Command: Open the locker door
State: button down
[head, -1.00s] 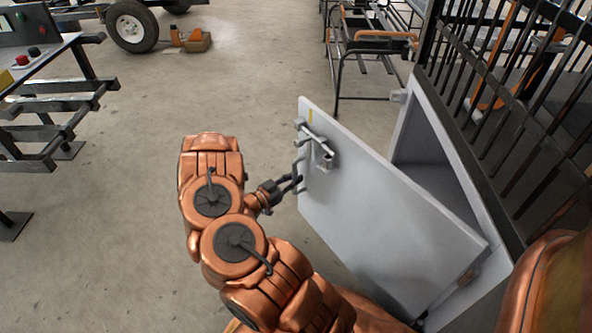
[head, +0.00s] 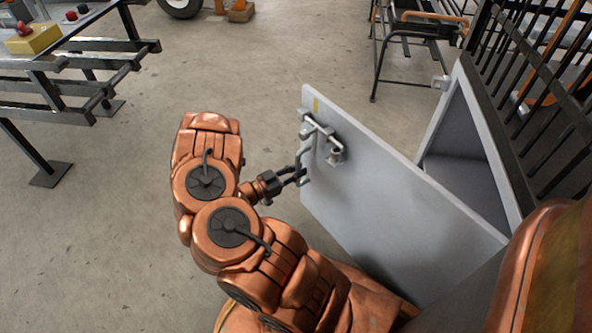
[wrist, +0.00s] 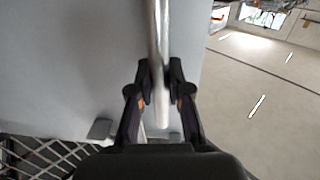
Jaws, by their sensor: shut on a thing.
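The grey locker door (head: 385,195) stands wide open, swung out from the locker (head: 478,140). Part of the dark grey interior shows behind it. A metal latch (head: 325,137) with a handle is on the door's outer face near its free edge. My gripper (head: 298,174) is at the handle by that edge. In the wrist view the two dark fingers (wrist: 160,90) stand on either side of the vertical metal handle bar (wrist: 161,45) and are shut on it. The door face (wrist: 70,60) fills the left of that view.
A black barred rack (head: 545,90) stands above and beside the locker. A metal frame (head: 420,30) stands behind it at the top. A workbench (head: 70,60) with a yellow button box (head: 33,38) is at upper left. The floor (head: 240,80) left of the door is clear.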

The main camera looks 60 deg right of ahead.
jog(key=c, duration=1.1)
grip_release()
jog(key=shift+s, duration=0.1)
jog(key=shift+a, duration=0.1)
jog(key=v, duration=1.2)
